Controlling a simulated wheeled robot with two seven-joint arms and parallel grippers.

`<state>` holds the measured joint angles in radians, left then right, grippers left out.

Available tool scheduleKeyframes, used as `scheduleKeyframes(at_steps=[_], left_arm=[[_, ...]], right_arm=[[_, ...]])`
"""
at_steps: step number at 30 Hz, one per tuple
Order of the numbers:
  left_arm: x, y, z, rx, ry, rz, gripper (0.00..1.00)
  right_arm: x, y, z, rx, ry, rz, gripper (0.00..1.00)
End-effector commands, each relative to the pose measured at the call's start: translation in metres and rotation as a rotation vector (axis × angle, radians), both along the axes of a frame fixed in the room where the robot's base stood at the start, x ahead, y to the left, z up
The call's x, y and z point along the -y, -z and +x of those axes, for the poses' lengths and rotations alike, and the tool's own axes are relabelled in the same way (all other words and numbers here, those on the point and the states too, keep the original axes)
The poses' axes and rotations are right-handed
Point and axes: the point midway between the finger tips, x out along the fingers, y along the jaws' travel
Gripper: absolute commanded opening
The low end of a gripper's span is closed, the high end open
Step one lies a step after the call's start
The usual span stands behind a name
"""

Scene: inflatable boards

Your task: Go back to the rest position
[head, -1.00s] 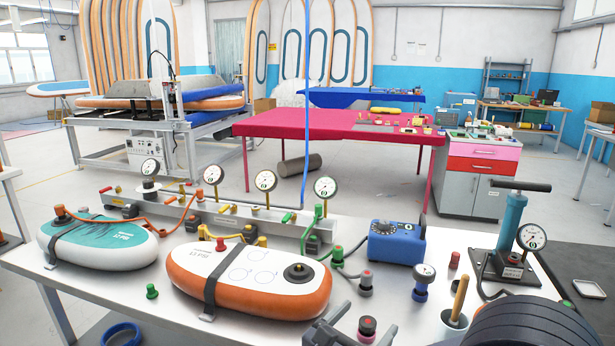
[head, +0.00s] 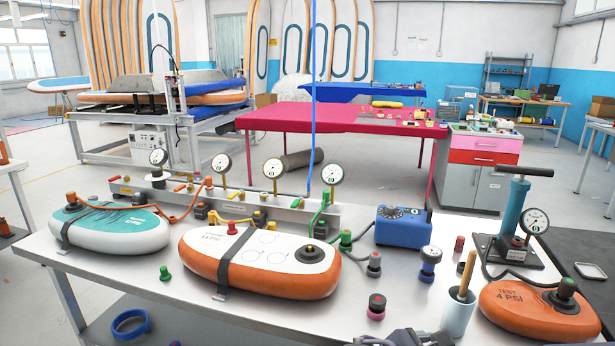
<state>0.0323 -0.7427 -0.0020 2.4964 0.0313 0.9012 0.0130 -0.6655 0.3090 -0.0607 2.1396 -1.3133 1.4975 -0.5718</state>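Only the top of a dark grey gripper part (head: 400,338), which I take to be my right gripper, shows at the bottom edge of the head view. It is just past the table's front edge, below the red-and-black cap (head: 376,306). Its fingers are cut off by the frame, so I cannot tell whether it is open or holds anything. My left gripper is not in view.
The metal worktable (head: 120,290) carries a teal board (head: 125,232), a white-and-orange board (head: 290,275), a blue box (head: 403,228), a white cup (head: 458,312), an orange test board (head: 520,310) and a hand pump (head: 512,220). A blue ring (head: 130,323) lies below.

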Motion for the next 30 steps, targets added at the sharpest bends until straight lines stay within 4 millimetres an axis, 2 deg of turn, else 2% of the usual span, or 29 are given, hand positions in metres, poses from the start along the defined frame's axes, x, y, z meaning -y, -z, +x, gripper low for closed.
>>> scheduleKeyframes(at_steps=[1, 3, 6, 9, 12, 18, 29, 30], left_arm=[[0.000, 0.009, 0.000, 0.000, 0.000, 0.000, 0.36], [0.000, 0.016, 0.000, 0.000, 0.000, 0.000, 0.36], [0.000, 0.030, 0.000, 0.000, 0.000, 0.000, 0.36], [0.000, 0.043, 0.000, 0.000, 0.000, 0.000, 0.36], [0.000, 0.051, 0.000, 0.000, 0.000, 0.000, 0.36], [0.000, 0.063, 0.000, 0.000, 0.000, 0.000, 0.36], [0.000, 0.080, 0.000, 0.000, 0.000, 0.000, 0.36], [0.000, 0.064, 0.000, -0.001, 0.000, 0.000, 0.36]], right_arm=[[0.017, 0.016, -0.015, 0.002, 0.085, 0.100, 0.77], [0.033, 0.035, -0.039, 0.009, 0.216, 0.257, 0.77], [0.047, 0.069, -0.082, 0.048, 0.464, 0.545, 0.77], [0.042, 0.095, -0.121, 0.124, 0.736, 0.847, 0.77], [0.029, 0.106, -0.143, 0.206, 0.951, 1.081, 0.77], [0.007, 0.112, -0.159, 0.347, 1.241, 1.398, 0.77], [-0.015, 0.105, -0.162, 0.574, 1.591, 1.805, 0.77], [-0.016, 0.089, -0.161, 0.568, 1.592, 1.802, 0.77]])
